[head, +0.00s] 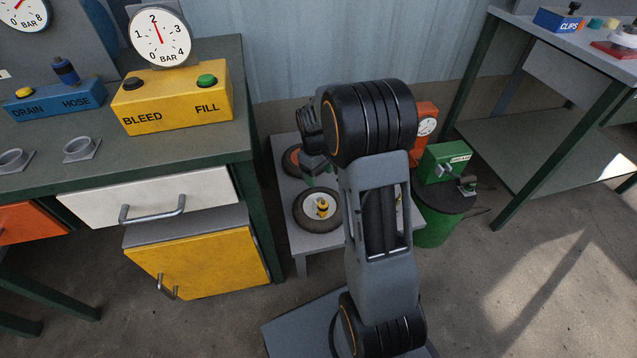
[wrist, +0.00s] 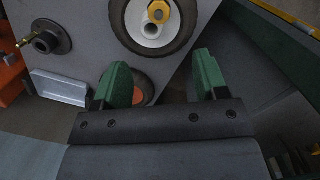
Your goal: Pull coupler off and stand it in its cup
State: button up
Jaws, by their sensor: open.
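A yellow and black fitting (head: 322,207), which looks like the coupler, stands on the pale hub of a black-tyred wheel (head: 300,222). In the wrist view its yellow hex part (wrist: 158,12) shows at the top edge, over the wheel (wrist: 188,38). My gripper (wrist: 162,62) is open and empty, its green fingers apart from the fitting. In the head view my arm hides most of the gripper. Two empty grey cups, one (head: 82,149) near the middle of the left bench and one (head: 14,160) further left, sit on square bases. I cannot tell which is the coupler's.
A second wheel with a red hub (wrist: 138,97) lies partly behind a finger. The low grey table (head: 300,243) also carries a black flange with a brass fitting (wrist: 48,38). The yellow BLEED/FILL box (head: 172,98) stands on the left bench (head: 215,150). A green drum (head: 433,232) stands right.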

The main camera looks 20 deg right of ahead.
aim_at(323, 203)
jog(key=f+b, duration=0.2)
jog(key=f, duration=0.2)
jog(key=s+f+b, duration=0.1)
jog(key=f, duration=0.4)
jog(key=f+b, duration=0.2)
jog(key=f, duration=0.3)
jog(key=shift+s+d+b, duration=0.2)
jog(key=shift+d+b, duration=0.1)
jog(key=shift+d, duration=0.05)
jog(key=shift+c, duration=0.3)
jog(key=c, duration=1.1)
